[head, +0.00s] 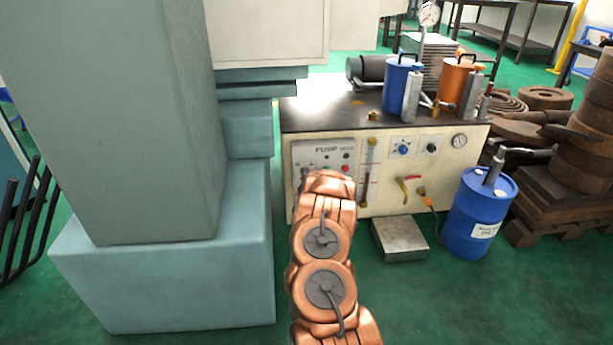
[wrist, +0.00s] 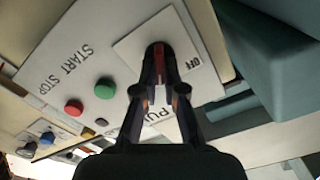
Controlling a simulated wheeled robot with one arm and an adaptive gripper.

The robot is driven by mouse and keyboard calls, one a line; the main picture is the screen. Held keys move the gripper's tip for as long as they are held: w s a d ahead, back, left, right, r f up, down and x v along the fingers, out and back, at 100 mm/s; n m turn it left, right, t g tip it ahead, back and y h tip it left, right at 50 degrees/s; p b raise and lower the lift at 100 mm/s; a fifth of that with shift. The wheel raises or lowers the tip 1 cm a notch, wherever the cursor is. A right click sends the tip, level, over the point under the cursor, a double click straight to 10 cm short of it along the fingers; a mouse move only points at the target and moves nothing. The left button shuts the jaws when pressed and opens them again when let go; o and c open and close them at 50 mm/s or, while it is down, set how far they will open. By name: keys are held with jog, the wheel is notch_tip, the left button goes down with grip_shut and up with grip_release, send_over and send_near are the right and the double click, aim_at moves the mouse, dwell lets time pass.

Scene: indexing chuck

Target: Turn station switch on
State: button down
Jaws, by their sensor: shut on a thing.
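The station switch shows in the wrist view as a red-and-dark handle (wrist: 157,68) on a pale square plate (wrist: 192,40) with an OFF label. My gripper (wrist: 158,54) is at the plate, its two fingers closed around the handle. The fingers hide most of the handle, so its exact angle is hard to tell. In the head view the pump panel (head: 322,154) is on the cream cabinet's front. My copper arm reaches up to it there and hides the gripper and the switch.
A green button (wrist: 104,88) and a red button (wrist: 73,107) by START and STOP lettering are beside the plate. The grey-green machine column (head: 165,120) stands left of the cabinet (head: 385,150). A blue drum (head: 478,215) and a metal block (head: 400,239) are at right.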

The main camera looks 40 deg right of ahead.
jog(key=c, duration=1.3)
grip_release()
jog(key=shift+o, duration=0.2)
jog(key=shift+s, duration=0.1)
jog(key=v, duration=1.1)
jog(key=shift+s+a, duration=0.25)
jog(key=shift+a, duration=0.1)
